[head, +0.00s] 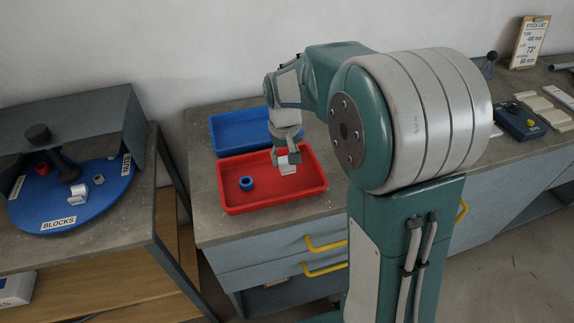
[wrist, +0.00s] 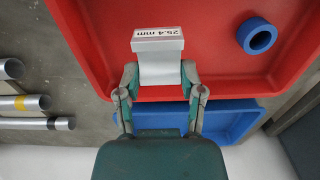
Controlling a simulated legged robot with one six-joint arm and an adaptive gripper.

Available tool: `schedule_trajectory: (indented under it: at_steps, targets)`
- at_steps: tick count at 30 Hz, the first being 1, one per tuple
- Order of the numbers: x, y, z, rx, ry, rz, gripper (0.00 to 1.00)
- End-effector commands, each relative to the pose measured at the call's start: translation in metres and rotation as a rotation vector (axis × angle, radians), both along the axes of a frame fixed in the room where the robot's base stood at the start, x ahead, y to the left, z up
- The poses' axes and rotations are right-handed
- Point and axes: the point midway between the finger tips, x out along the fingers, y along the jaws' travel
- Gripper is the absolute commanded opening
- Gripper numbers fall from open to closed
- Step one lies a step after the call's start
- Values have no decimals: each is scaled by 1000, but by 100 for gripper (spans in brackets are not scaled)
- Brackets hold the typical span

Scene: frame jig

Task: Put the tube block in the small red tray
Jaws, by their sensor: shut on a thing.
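My gripper (head: 287,156) is shut on a pale metallic block, the tube block (head: 288,167), over the right part of the red tray (head: 258,206). In the wrist view the tube block (wrist: 158,45) shows a "25.4 mm" label and sits between the fingertips of my gripper (wrist: 160,76). The red tray (wrist: 85,25) lies behind it there. I cannot tell whether the block touches the tray floor. A blue ring (head: 246,183) lies in the left part of the red tray, apart from the block; it also shows in the wrist view (wrist: 257,36).
A blue tray (head: 228,133) stands directly behind the red one. On the left, a blue turntable (head: 105,195) marked "BLOCKS" carries several small parts, including a silver block (head: 78,195). Metal tubes (wrist: 35,124) lie on the bench beside the trays.

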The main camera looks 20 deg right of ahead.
Motion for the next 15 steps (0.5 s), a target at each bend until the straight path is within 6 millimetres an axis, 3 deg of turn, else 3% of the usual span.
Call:
schedule_trajectory:
  at_steps: [7,15]
  targets:
    - [2,-9,-34,4,5,-2,3]
    - [3,-7,-37,2,0,-2,3]
